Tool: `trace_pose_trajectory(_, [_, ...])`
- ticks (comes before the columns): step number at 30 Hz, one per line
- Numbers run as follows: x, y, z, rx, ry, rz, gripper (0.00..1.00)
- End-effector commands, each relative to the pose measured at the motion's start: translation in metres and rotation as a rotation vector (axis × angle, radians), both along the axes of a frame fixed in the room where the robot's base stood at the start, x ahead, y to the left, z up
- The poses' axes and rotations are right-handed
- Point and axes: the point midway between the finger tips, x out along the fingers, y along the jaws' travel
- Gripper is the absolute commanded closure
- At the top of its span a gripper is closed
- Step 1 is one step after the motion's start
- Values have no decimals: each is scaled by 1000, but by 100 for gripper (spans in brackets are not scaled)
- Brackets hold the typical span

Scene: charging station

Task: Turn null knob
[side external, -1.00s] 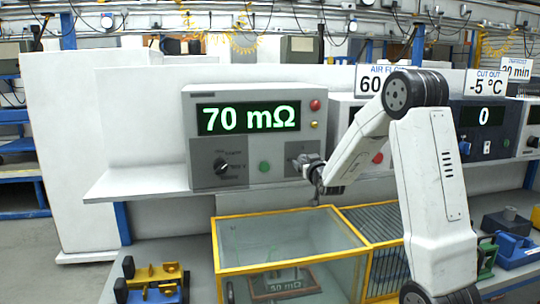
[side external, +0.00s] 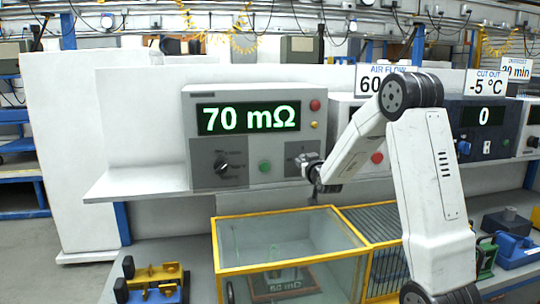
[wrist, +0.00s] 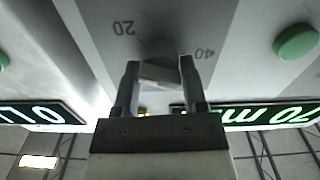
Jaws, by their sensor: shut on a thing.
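The grey meter box (side external: 257,112) stands on the white shelf and its green display reads 70 mΩ. My gripper (side external: 309,162) is at the right part of its front panel. In the wrist view my gripper (wrist: 159,78) is shut on a grey knob (wrist: 158,50), one finger on each side. Printed marks 20 and 40 show on the panel beside this knob, upside down. I cannot read a name for it. A black knob (side external: 221,168) is at the panel's left, apart from my gripper. In the side view my gripper hides most of the held knob.
A green button (side external: 264,167) sits left of my gripper; red and yellow buttons are above. A yellow-framed glass tank (side external: 289,241) stands below. Other instruments (side external: 483,117) line the shelf to the right. The shelf's left end (side external: 130,184) is clear.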

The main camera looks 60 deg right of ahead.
Motion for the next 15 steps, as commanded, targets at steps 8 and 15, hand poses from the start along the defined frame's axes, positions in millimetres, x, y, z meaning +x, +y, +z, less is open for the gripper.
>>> trace_pose_trajectory(8, [0, 0, 0, 100, -100, 0, 100])
trace_pose_trajectory(15, [-1, -1, 0, 215, -216, 1, 100])
